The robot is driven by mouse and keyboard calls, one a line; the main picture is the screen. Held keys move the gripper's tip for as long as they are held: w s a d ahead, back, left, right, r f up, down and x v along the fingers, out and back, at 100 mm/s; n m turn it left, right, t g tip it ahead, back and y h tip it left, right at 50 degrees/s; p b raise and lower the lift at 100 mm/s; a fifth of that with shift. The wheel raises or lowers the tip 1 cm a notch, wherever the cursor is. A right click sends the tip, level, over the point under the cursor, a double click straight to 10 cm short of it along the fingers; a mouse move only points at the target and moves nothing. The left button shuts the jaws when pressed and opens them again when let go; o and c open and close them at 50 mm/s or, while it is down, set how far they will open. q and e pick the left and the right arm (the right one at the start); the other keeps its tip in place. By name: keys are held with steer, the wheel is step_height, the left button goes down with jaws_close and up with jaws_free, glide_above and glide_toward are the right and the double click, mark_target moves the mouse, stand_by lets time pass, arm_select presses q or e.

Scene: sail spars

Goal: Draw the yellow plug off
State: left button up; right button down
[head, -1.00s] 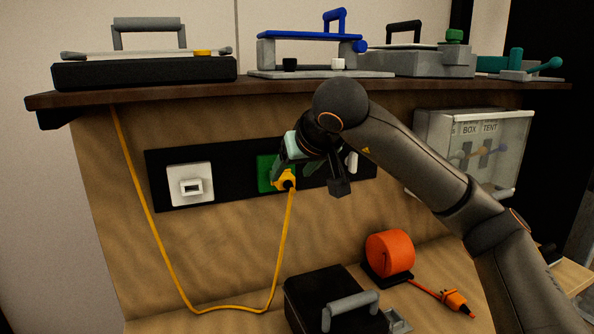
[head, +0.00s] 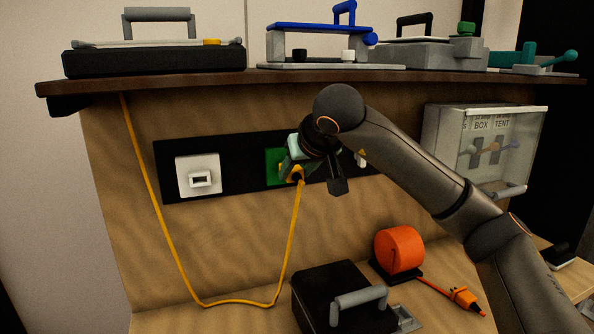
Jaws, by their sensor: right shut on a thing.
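The yellow plug (head: 295,174) is at the green socket (head: 273,166) on the black wall strip. Its yellow cord (head: 296,230) hangs down, loops along the lower ledge and runs up to the shelf at the left. My right gripper (head: 294,164) is shut on the plug, and my arm comes in from the right. The gripper hides much of the plug and part of the green socket. I cannot tell clearly whether the plug's prongs are still in the socket. My left gripper is not in view.
A white socket (head: 198,177) is left on the black strip (head: 235,170). Below stand a black box with a grey handle (head: 335,295) and an orange reel (head: 398,249) with an orange plug (head: 466,297). A clear-fronted box (head: 490,150) hangs at the right. Several devices line the shelf (head: 230,84).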

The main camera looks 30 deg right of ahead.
steer(key=shift+s, duration=0.15)
stand_by(0.3)
steer(key=s, duration=0.2)
steer(key=s+a+b, duration=0.1)
steer(key=s, duration=0.2)
steer(key=shift+s+a, duration=0.2)
steer(key=shift+s, duration=0.05)
stand_by(0.4)
